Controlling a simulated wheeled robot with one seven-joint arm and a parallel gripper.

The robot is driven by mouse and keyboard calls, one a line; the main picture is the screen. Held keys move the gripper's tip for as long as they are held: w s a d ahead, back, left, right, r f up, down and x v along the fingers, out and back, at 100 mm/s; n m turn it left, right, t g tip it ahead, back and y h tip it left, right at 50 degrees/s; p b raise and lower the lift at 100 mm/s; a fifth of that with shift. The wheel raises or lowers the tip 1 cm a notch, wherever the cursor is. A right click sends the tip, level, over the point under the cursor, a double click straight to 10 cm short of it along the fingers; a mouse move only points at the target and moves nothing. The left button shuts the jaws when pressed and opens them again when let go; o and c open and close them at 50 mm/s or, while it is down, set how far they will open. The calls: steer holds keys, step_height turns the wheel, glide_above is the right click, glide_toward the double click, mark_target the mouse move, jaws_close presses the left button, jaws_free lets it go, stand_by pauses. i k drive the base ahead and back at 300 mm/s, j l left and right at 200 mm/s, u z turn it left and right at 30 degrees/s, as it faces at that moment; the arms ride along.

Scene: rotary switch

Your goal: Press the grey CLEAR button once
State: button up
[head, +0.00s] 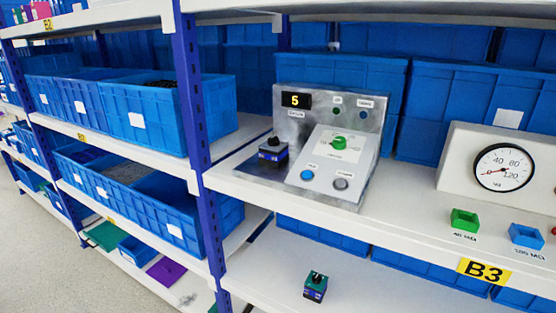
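A metal control panel (360,186) stands on the white shelf, with a sloped white plate on its front. A round grey button (341,183) sits at the plate's lower right, and its small label is too small to read. A blue button (307,175) is to its left. A green rotary knob (339,142) is above them on a white dial. A black display (296,100) at the top left shows an orange 5. The grey button is uncovered, and nothing touches it. My gripper is not in view.
A dark block with a black knob (273,149) stands on the panel's left side. A similar block with a green knob (315,286) is on the shelf below. A blue post (192,90) stands left.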

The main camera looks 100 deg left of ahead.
mark_target(339, 183)
steer(key=u, duration=3.3)
